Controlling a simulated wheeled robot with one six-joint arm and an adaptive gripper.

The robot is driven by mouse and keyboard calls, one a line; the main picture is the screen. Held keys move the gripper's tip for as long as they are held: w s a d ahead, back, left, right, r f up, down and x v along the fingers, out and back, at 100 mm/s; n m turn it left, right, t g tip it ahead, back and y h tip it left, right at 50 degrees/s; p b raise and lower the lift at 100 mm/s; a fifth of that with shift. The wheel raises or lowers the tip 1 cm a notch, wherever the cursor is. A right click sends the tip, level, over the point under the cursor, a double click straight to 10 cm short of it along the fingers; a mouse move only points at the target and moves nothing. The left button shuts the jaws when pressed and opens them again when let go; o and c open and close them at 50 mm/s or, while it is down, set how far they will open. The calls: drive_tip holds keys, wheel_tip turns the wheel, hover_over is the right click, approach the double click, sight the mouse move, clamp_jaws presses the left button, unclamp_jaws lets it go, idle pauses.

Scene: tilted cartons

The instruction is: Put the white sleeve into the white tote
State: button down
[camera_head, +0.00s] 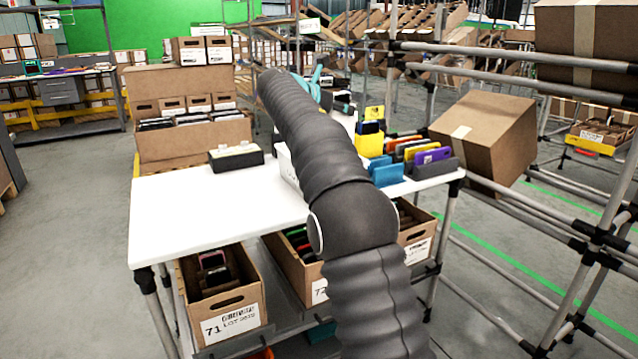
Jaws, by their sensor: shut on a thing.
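My dark grey arm (320,170) reaches from the bottom of the head view up over the white table (220,205). I cannot make out the white sleeve.
A black tray with pale contents (236,158) sits on the table's left part. A yellow bin (370,142) and colored cases (420,153) stand right. Cardboard boxes (235,323) are under the table. A tilted carton (485,140) and pipe rack stand right. The table's front left is clear.

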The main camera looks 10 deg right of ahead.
drive_tip(key=w+a, duration=0.1)
drive_tip(key=a, duration=0.4)
wheel_tip(320, 180, down, 10)
drive_tip(key=t+b, duration=0.1)
drive_tip(key=b, duration=0.3)
drive_tip(key=shift+w+a+n+y, duration=0.2)
drive_tip(key=shift+n+y, duration=0.2)
drive_tip(key=shift+f, duration=0.15)
drive_tip(key=c, duration=0.7)
unclamp_jaws()
drive_tip(key=shift+f, duration=0.1)
drive_tip(key=shift+c, duration=0.2)
drive_tip(key=v, duration=1.2)
drive_tip(key=shift+p, duration=0.35)
